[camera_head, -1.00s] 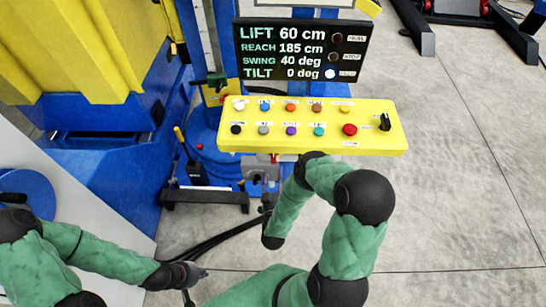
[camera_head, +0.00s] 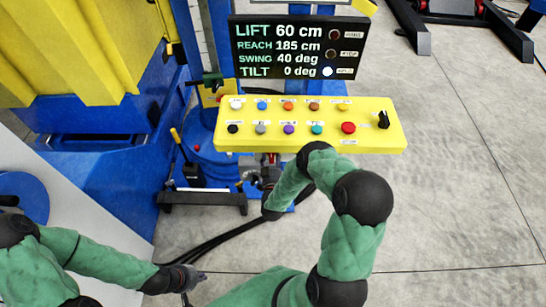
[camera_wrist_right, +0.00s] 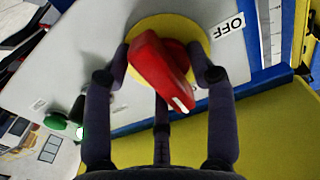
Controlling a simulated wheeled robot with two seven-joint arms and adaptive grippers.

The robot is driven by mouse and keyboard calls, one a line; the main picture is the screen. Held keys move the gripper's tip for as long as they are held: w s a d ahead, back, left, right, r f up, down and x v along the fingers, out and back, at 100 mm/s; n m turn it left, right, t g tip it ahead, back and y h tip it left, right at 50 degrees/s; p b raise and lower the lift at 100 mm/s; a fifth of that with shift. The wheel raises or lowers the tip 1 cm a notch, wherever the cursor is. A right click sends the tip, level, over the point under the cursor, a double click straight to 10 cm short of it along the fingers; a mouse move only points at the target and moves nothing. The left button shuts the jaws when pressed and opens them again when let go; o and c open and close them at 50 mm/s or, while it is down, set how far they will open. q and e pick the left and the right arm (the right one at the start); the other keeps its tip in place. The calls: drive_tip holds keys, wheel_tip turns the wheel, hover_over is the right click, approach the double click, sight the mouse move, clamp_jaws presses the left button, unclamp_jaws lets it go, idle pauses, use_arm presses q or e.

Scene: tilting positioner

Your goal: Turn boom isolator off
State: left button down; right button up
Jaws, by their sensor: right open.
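The boom isolator appears in the right wrist view as a red rotary handle (camera_wrist_right: 158,68) on a yellow round plate (camera_wrist_right: 165,27). Its white-marked end points toward the lower right of that picture, away from the OFF label (camera_wrist_right: 229,25) at upper right. My right gripper (camera_wrist_right: 160,80) is open, with its dark fingers spread around the handle; contact is unclear. In the head view the right hand is small and partly lost among dark parts below the yellow button panel. My left gripper (camera_head: 190,277) is low at the left, apart from the controls; its finger opening is unclear.
The yellow button panel (camera_head: 225,142) carries several coloured buttons and a black selector (camera_head: 383,120). A black display (camera_head: 297,48) above reads LIFT 60, REACH 185, SWING 40, TILT 0. Blue and yellow machinery fills the left; open concrete floor (camera_head: 460,190) lies right.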

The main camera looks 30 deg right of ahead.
clamp_jaws()
drive_tip(key=shift+n, duration=0.4)
drive_tip(key=n+b, duration=0.1)
drive_tip(key=n, duration=0.2)
drive_tip(key=shift+r+n, duration=0.1)
drive_tip(key=shift+n, duration=0.2)
drive_tip(key=n, duration=0.4)
drive_tip(key=shift+r+n+b, duration=0.1)
drive_tip(key=shift+n+b, duration=0.2)
drive_tip(key=shift+b, duration=0.1)
drive_tip(key=n, duration=0.4)
drive_tip(key=shift+w+a+r+b, duration=0.1)
drive_tip(key=shift+a+b, duration=0.05)
drive_tip(key=shift+b, duration=0.2)
drive_tip(key=shift+a+n+b, duration=0.1)
drive_tip(key=shift+n+b, duration=0.2)
drive_tip(key=shift+n, duration=2.2)
